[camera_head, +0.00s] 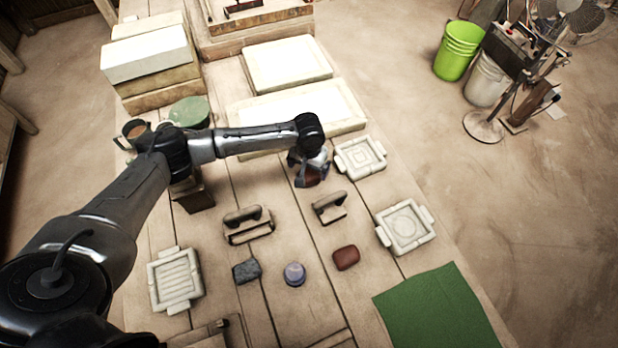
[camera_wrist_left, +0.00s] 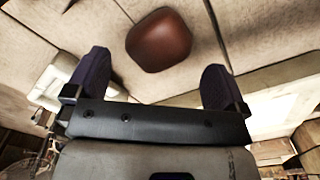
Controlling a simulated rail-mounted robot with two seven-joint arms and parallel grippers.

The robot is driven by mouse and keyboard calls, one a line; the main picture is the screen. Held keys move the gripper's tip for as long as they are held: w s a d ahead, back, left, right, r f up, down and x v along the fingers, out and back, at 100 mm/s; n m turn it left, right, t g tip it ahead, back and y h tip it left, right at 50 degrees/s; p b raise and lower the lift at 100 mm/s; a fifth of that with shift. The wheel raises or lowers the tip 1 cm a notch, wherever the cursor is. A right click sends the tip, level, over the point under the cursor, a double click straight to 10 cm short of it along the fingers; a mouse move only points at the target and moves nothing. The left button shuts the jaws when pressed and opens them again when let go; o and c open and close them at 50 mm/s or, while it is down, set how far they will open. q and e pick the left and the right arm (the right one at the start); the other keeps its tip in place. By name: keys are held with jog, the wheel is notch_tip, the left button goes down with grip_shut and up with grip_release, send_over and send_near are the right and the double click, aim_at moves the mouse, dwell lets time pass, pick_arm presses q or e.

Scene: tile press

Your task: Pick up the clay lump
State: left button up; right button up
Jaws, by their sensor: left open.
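The clay lump (camera_wrist_left: 160,41), reddish-brown and rounded, shows in the left wrist view just beyond my fingers. In the head view a brown lump (camera_head: 312,177) shows low at my left gripper, partly hidden by it. My left gripper (camera_head: 308,166) points down over the middle of the table. In the left wrist view its two dark fingers (camera_wrist_left: 155,62) are spread wide, one on each side of the lump and apart from it. My right gripper is not in view.
A white square mould (camera_head: 360,157) lies right of the gripper, and pale slabs (camera_head: 350,123) lie behind it. A wooden-handled tool (camera_head: 328,208), a smaller red-brown block (camera_head: 346,258), a purple round piece (camera_head: 294,274) and a green mat (camera_head: 435,310) lie nearer.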

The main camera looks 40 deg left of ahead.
aim_at(309, 177)
pick_arm(q)
notch_tip(309, 177, down, 5)
jog(key=shift+s+d+r+b, duration=0.1)
jog(key=shift+d+r+b, duration=0.1)
jog(key=shift+b, duration=0.6)
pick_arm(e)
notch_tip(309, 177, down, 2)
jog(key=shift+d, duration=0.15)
pick_arm(q)
jog(key=shift+a, duration=0.1)
jog(key=c, duration=1)
jog(key=shift+c, duration=0.2)
jog(key=shift+r, duration=0.15)
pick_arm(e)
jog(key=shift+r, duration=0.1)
